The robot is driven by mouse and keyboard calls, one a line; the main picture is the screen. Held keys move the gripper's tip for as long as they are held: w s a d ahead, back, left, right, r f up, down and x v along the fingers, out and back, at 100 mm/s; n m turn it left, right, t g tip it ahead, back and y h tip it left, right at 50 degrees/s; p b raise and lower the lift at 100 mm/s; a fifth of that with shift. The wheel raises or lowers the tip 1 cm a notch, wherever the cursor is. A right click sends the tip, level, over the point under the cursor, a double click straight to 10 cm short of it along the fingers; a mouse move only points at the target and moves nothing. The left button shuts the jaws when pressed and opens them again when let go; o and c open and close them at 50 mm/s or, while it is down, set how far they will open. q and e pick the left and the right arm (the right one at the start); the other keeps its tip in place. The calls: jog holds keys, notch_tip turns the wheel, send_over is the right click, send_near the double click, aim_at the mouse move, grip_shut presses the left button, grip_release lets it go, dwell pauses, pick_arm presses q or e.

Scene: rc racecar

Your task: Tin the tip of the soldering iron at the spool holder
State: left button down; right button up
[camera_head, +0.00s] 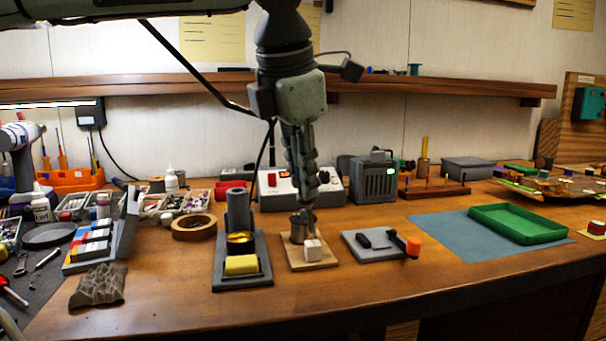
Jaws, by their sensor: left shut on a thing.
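My left gripper (303,195) comes down from the top centre and points straight down. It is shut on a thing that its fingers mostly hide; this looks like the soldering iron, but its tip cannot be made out. A dark cable hangs down beside the gripper. Right below the fingers is a grey metal spool (297,233) on a small wooden base (312,265) with a white block (312,249), which looks like the spool holder. Whether anything touches the spool cannot be told. The iron stand (238,210), with brass wool and a yellow sponge (241,265), is just left. My right gripper is not in view.
A white soldering station (275,190) stands behind. A grey plate with a black and orange tool (413,246) lies to the right, then a blue mat (440,235) with a green tray (517,225). A tape roll (194,228) is left.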

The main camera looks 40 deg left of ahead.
pick_arm(q)
jog(key=shift+f+b, duration=0.55)
jog(key=shift+b, duration=0.05)
dwell(2.4)
dwell(1.1)
jog(key=shift+r+p, duration=1.6)
jog(key=shift+r, duration=1.5)
